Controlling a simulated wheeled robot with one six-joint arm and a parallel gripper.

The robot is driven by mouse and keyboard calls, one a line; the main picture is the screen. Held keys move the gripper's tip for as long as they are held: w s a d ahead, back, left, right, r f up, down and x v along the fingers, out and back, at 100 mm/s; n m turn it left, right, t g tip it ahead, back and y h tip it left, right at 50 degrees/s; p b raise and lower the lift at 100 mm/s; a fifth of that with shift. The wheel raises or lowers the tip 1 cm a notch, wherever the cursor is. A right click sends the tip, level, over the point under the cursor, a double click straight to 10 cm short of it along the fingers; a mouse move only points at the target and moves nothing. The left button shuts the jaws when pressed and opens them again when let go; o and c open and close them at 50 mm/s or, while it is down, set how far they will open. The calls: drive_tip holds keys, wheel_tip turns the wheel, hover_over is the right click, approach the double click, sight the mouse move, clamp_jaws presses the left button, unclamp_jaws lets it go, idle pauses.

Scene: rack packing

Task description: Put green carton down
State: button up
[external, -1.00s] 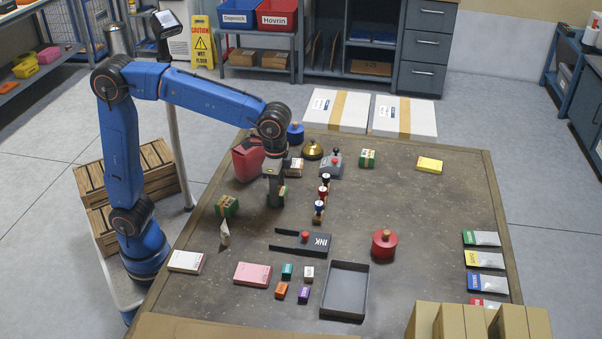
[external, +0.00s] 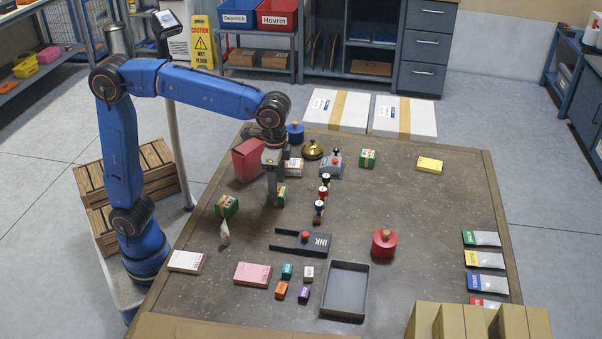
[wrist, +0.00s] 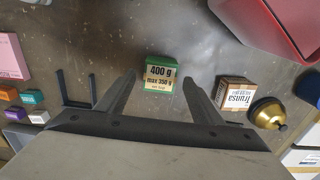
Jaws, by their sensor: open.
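A green carton (external: 281,197) with a tan band stands on the table below my gripper (external: 273,192). In the wrist view the same carton (wrist: 160,66) shows a label reading "400 g max 350 g". My gripper (wrist: 163,80) is open, with one finger on each side of the carton's line and a gap on both sides. The carton looks free of the fingers. In the external view a finger hides its left part. Two similar green cartons stand apart, one to the left (external: 227,206) and one at the back (external: 368,158).
A row of stamps (external: 324,190) is close on the right.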

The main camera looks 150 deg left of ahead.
wheel_tip(320, 180, up, 9)
idle(0.3)
drive_tip(key=shift+d, duration=0.1)
drive_tip(key=s+d+f+m+t, duration=0.1)
drive_tip(key=s+d+f+m, duration=0.1)
drive_tip(key=d, duration=1)
drive_tip(key=s+d+f+m+t, duration=0.1)
drive_tip(key=s+d+f+m, duration=0.15)
drive_tip(key=d, duration=1.05)
drive_tip(key=s+d+f+m+t, duration=0.2)
drive_tip(key=s+d+f+m, duration=0.2)
drive_tip(key=s+d+f, duration=0.9)
drive_tip(key=s+d, duration=0.1)
drive_tip(key=d, duration=0.1)
drive_tip(key=shift+s+d+f+t, duration=0.2)
drive_tip(key=shift+d+f+t, duration=0.15)
drive_tip(key=shift+t, duration=0.05)
